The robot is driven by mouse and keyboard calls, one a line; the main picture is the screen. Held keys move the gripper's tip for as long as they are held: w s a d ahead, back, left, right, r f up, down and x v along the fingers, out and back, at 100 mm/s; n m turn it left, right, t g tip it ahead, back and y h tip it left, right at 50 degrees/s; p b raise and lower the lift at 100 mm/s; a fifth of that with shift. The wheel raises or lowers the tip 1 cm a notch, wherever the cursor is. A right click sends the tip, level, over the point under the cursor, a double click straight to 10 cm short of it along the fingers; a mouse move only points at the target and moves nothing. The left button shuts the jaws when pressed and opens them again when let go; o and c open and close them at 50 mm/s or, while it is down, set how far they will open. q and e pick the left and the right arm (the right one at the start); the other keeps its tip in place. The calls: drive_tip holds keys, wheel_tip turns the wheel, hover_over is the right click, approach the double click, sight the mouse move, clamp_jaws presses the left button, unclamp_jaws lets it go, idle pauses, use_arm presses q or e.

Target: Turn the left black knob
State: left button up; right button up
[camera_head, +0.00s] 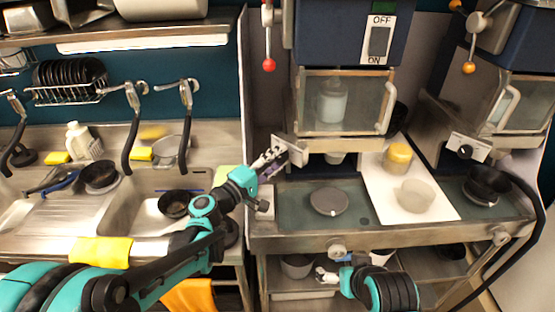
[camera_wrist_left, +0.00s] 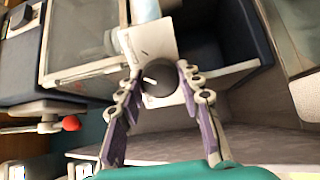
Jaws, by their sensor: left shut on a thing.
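The left black knob (camera_wrist_left: 157,88) shows in the left wrist view as a dark disc with a white mark, on a pale plate (camera_wrist_left: 150,42). My left gripper (camera_wrist_left: 160,74) has one finger on each side of it and is shut on it. In the head view my left gripper (camera_head: 279,154) reaches the plate (camera_head: 291,150) at the left machine's lower left; the knob is hidden there by the gripper. My right gripper (camera_head: 326,274) is low in front of the shelf under the counter; its fingers are too small to judge.
Above the counter hangs the left machine with a glass-fronted box (camera_head: 345,104) and an OFF/ON switch (camera_head: 379,41). A second black knob (camera_head: 465,151) is at right.

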use_arm(q)
drive_tip(key=shift+m, duration=0.7)
drive_tip(key=o, duration=1.2)
drive_tip(key=shift+c, duration=0.2)
drive_tip(key=v, duration=1.2)
